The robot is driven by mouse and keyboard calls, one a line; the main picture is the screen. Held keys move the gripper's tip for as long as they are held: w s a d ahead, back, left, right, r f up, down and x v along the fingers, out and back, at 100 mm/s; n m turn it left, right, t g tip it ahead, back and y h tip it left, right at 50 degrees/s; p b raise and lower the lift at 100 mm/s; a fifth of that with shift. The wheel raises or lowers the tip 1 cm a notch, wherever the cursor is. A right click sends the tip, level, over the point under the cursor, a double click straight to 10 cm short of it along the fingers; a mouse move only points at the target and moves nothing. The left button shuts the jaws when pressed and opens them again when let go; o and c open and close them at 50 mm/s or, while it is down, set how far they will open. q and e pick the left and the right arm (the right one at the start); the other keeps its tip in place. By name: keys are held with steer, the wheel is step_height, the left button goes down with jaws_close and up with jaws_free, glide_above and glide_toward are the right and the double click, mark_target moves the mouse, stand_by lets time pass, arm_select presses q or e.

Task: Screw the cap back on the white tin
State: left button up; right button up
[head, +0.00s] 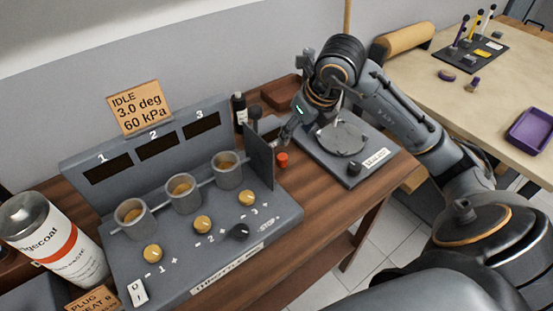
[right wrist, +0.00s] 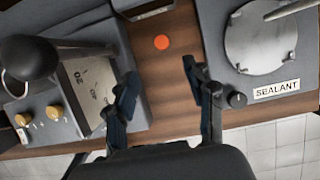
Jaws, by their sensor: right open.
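The white tin (head: 50,238) with an orange-red band stands at the left edge in the head view, partly cut off by the frame. Its grey top shows, but I cannot make out the opening clearly. A small round orange-red cap (head: 282,159) lies on the wooden bench between the grey gauge rig and the sealant plate. The cap also shows in the right wrist view (right wrist: 162,42). My right gripper (right wrist: 160,72) is open and empty, above the bench, with the cap ahead between the line of its fingers, not touching it. My left gripper is out of view.
The grey rig (head: 205,235) with several cups and knobs fills the bench's left part; its upright side plate (head: 259,157) stands close left of the cap. The sealant plate (head: 376,166) is close on the right. Bare wood (head: 325,196) lies in front.

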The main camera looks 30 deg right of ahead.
steer(key=p, duration=0.2)
glide_above(283, 157)
steer(key=s, duration=0.2)
steer(key=f, duration=0.7)
steer(key=shift+s+f, duration=0.2)
steer(key=shift+f, duration=0.2)
steer(key=shift+w+f, duration=0.15)
steer(key=shift+f, duration=0.05)
steer(key=p+x, duration=0.1)
steer(key=x, duration=0.2)
steer(key=shift+w+f, duration=0.15)
steer(key=shift+f, duration=0.15)
steer(key=shift+w+f, duration=0.2)
steer(key=shift+f, duration=0.3)
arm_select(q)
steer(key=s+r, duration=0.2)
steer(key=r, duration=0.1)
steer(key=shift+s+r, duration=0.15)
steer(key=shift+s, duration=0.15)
